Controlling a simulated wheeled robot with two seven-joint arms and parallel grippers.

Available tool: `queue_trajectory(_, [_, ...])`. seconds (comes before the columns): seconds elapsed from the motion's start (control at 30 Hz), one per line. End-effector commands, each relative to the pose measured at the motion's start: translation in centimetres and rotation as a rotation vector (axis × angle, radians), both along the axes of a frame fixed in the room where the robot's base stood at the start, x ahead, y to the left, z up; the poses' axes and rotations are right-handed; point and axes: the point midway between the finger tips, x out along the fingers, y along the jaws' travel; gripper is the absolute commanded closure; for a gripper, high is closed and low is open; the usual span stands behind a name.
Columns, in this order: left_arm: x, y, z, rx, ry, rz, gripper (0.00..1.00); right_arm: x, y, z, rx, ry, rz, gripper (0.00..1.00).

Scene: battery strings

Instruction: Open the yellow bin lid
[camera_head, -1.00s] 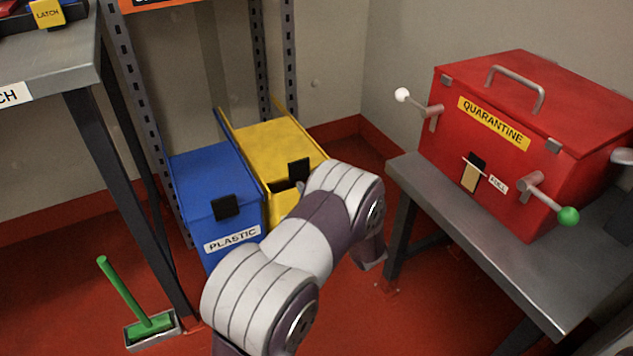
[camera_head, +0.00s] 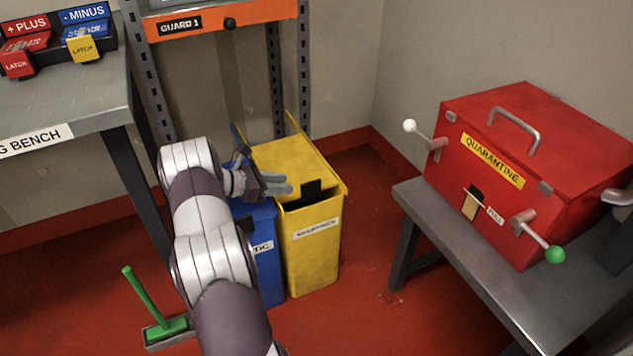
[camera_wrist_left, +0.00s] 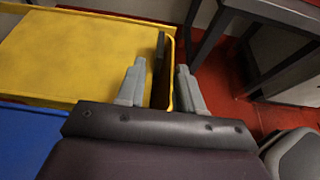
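The yellow bin (camera_head: 312,248) stands on the red floor beside the blue one. Its yellow lid (camera_head: 288,155) carries a black tab (camera_head: 311,190) at the front edge, and a dark gap shows below that edge. My left gripper (camera_head: 289,184) reaches in from the left over the bins, its fingertips just left of the tab. In the left wrist view my gripper (camera_wrist_left: 160,85) is open, with the black tab (camera_wrist_left: 159,52) in line with the space between its fingers. I cannot tell whether they touch it. My right gripper is not in view.
The blue bin (camera_head: 266,270) stands close on the left, partly hidden by my arm. An orange guard shelf (camera_head: 225,25) is above and behind. A grey table (camera_head: 470,265) with a red quarantine box (camera_head: 540,150) is on the right. Floor in front of the yellow bin is clear.

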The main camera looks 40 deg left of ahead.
Motion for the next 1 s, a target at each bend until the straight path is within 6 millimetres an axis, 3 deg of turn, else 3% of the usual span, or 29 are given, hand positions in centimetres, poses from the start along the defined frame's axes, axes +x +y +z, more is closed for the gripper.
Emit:
queue_trajectory(0.2, [4.6, -2.6, -2.8, -0.004, 0.001, -0.003, 0.64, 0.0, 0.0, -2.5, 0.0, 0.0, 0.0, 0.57])
queue_trajectory(0.4, [8.0, -4.3, -4.1, -0.005, -0.001, -0.002, 0.64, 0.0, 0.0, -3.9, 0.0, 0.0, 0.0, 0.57])
queue_trajectory(0.57, [9.2, -4.9, -4.4, -0.006, 0.0, 0.001, 0.64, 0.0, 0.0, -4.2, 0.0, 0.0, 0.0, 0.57])
queue_trajectory(0.8, [9.3, -4.9, -4.3, -0.006, 0.0, 0.002, 0.64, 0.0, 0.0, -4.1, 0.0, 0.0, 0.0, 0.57])
queue_trajectory(0.83, [9.3, -4.9, -4.3, -0.007, 0.0, 0.001, 0.67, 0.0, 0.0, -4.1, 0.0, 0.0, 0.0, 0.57])
queue_trajectory(0.93, [9.3, -4.9, -4.3, -0.007, 0.0, 0.001, 1.0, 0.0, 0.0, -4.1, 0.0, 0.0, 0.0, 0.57])
queue_trajectory(1.0, [9.3, -4.9, -4.3, -0.007, 0.0, 0.001, 1.0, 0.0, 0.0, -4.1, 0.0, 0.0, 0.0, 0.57])
